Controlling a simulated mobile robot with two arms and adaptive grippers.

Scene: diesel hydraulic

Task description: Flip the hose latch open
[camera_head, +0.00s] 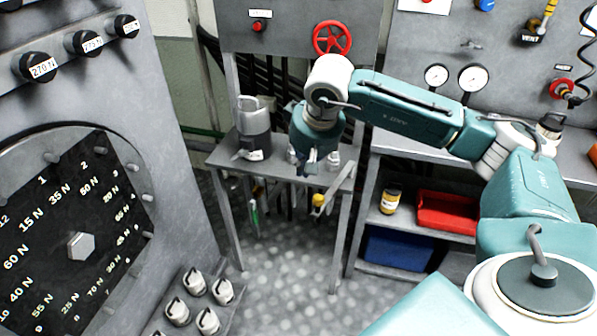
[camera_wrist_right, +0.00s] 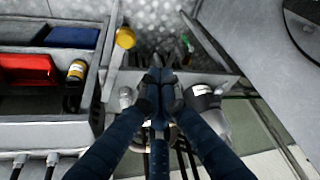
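My right gripper (camera_head: 306,166) points down over the small metal stand (camera_head: 226,156) in the head view. In the right wrist view, its dark blue fingers come together at the tips (camera_wrist_right: 160,78), with no clear gap between them. I cannot make out anything held there. Small metal fittings (camera_head: 333,160) sit on the stand beside the gripper; one shows in the wrist view (camera_wrist_right: 126,97). I cannot tell a hose latch apart; the hand hides part of the stand top. My left gripper is not in view.
A grey cylindrical canister (camera_head: 254,134) stands left of the gripper. Tools, one with a yellow part (camera_head: 318,201), hang at the stand's front. A red bin (camera_head: 447,212) and blue bin (camera_head: 398,249) are on the right shelves. A large dial panel (camera_head: 80,245) rises at left.

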